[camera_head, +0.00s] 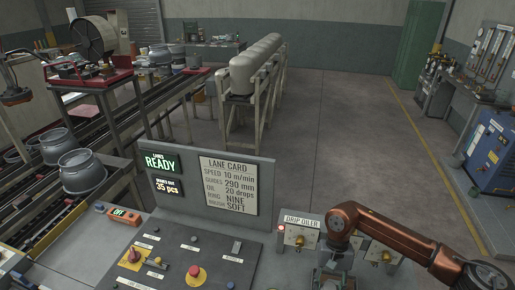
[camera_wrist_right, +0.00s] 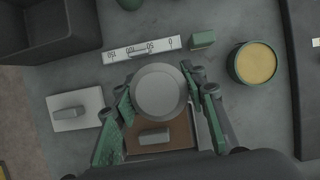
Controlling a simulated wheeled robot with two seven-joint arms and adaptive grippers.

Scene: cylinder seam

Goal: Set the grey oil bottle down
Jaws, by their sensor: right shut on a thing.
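The grey oil bottle (camera_wrist_right: 160,92) shows from above in the right wrist view as a round grey shape. My right gripper (camera_wrist_right: 158,98) is shut on it, with a green finger on each side. Below the bottle is a brown square pad (camera_wrist_right: 178,136) with a small grey block on it. I cannot tell whether the bottle's base touches anything. In the head view my right gripper (camera_head: 333,277) is at the bottom edge, below the copper arm, and the bottle cannot be made out. My left gripper is not in view.
In the wrist view, a marked white scale strip (camera_wrist_right: 142,49), a small green block (camera_wrist_right: 203,40), a round yellow-filled tin (camera_wrist_right: 255,63) and a white plate (camera_wrist_right: 88,118) lie around the gripper. A dark bin (camera_wrist_right: 45,30) is upper left. The drip oiler panel (camera_head: 300,236) stands behind the arm.

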